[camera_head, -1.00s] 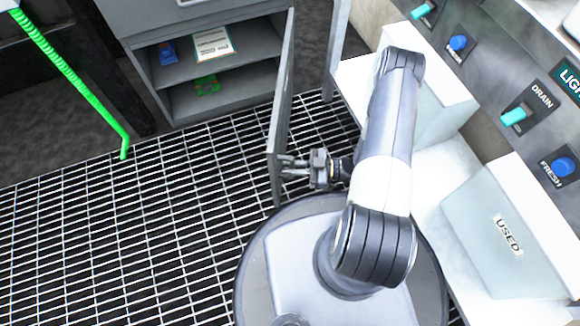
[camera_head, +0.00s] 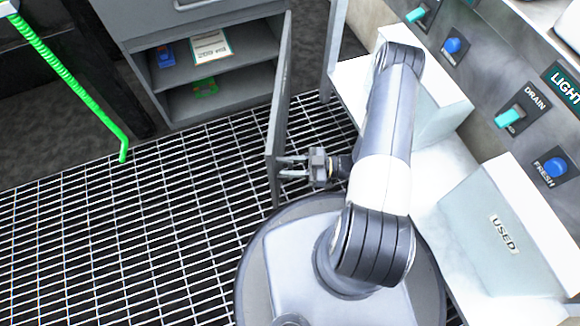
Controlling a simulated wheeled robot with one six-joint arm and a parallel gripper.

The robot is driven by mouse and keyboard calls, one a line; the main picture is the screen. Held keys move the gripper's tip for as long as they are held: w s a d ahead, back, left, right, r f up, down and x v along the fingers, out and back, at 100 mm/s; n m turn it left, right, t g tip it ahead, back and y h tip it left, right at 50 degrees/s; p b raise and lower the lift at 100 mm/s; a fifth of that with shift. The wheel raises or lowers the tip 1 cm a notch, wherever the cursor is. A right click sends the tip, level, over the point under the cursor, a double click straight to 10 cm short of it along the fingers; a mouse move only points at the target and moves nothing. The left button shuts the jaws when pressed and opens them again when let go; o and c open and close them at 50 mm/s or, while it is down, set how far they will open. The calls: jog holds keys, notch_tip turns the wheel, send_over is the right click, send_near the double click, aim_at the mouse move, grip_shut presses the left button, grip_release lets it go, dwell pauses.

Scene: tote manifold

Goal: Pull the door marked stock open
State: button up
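A grey cabinet door (camera_head: 281,105) stands swung wide open from the grey cabinet (camera_head: 150,85), seen nearly edge-on. No marking on it can be read from here. The cabinet's inside shows two shelves with a white card (camera_head: 211,46), a small blue thing (camera_head: 166,55) and a small green thing (camera_head: 205,88). My gripper (camera_head: 282,167) is at the door's free edge, on its right side. Its two fingers are spread apart with a gap between them and point at the door. The tips are at or very near the door, and I cannot tell whether they touch it.
A bright green hooked rod (camera_head: 68,75) stands at the upper left. A counter at the right holds a box labelled USED (camera_head: 505,235) below a panel with DRAIN (camera_head: 510,117) and FRESH (camera_head: 555,168) switches. The grating floor (camera_head: 110,235) at the left is clear.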

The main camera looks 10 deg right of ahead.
aim_at(275, 154)
notch_tip(275, 154, up, 8)
jog(key=p, duration=0.2)
jog(key=shift+p, duration=0.4)
